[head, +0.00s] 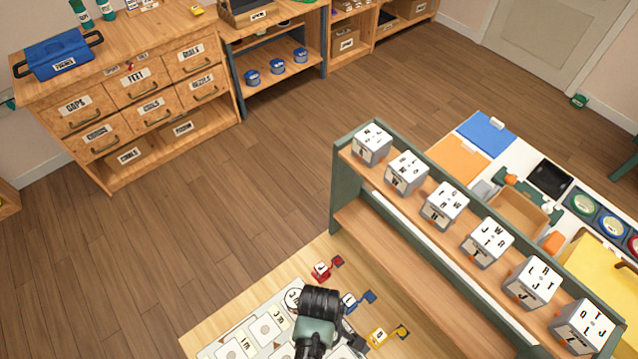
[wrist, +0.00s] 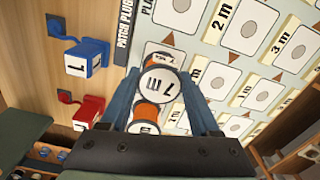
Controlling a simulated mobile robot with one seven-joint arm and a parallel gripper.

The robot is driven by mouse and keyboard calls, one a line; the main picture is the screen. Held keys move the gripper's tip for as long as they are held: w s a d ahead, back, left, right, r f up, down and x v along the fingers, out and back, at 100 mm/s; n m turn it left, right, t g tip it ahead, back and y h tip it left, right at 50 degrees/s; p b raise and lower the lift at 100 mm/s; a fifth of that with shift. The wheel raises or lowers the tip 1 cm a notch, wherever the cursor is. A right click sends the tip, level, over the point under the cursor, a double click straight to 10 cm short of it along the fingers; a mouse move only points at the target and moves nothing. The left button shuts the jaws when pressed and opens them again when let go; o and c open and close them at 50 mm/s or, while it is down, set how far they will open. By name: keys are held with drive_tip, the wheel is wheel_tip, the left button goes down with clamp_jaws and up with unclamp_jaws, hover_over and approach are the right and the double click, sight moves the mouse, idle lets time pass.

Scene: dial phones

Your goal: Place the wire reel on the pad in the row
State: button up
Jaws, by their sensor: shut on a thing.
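The wire reel (wrist: 147,117), with orange winding and a white round label marked with a digit and "m", sits between the fingers of my gripper (wrist: 161,82) in the wrist view. My gripper is shut on it. Under it lies a pale mat (wrist: 213,50) with rows of white pads, each with a grey dot and a length label such as "2 m" (wrist: 222,18) and "3 m" (wrist: 283,45). The reel and gripper hide part of the mat; I cannot tell whether the reel touches it.
A green-sided shelf (head: 345,180) with several lettered cubes rises close on the right. Open floor lies left, with a drawer cabinet (head: 110,165) beyond.

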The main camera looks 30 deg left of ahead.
drive_tip(key=o, duration=1.4)
drive_tip(key=shift+o, duration=0.2)
wheel_tip(320, 180, up, 12)
drive_tip(key=shift+r, duration=0.1)
